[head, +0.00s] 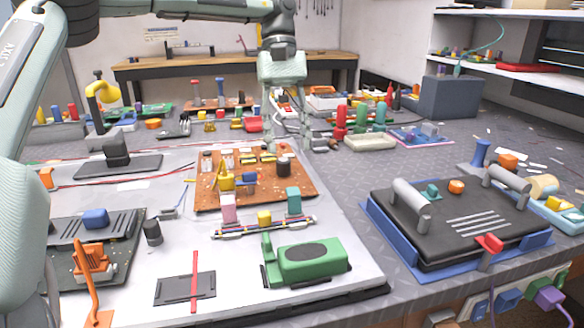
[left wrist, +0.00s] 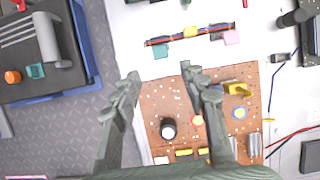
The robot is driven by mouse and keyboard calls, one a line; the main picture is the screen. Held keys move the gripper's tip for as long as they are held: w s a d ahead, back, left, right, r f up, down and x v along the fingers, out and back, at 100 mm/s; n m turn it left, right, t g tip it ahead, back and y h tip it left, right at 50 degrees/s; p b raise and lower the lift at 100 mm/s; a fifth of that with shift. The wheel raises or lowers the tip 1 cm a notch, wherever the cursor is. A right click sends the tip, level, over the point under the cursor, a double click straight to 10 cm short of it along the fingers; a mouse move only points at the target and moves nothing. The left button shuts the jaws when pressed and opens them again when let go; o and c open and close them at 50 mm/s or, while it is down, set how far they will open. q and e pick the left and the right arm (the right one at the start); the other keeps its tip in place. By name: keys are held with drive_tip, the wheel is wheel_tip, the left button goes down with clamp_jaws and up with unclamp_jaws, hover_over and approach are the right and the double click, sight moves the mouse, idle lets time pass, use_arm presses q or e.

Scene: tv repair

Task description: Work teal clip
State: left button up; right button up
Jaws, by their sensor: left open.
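A teal clip (head: 293,200) stands at the right end of a striped cable bundle (head: 250,228) on the white mat. Pink (head: 228,208) and yellow (head: 264,217) clips sit on the same bundle. The left wrist view also shows the teal clip (left wrist: 160,51), just beyond my fingertips. My left gripper (head: 291,146) points down above the far side of the brown circuit board (head: 307,187). In the left wrist view its two fingers (left wrist: 160,72) are spread, with nothing between them. My right gripper is not in view.
A green tool (head: 308,262) lies in front of the bundle. A black panel (head: 470,248) on a blue base, with another teal part (head: 431,191), stands to the right. Small parts rise from the board. Bare grey bench separates mat and panel.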

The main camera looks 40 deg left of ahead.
sight(292, 189)
use_arm(q)
drive_tip(key=x, duration=0.6)
drive_tip(key=shift+s+d, duration=0.1)
drive_tip(key=shift+s, duration=0.05)
drive_tip(key=shift+s+d+f, duration=0.1)
drive_tip(key=shift+f, duration=0.4)
drive_tip(key=shift+c, duration=1.4)
clamp_jaws()
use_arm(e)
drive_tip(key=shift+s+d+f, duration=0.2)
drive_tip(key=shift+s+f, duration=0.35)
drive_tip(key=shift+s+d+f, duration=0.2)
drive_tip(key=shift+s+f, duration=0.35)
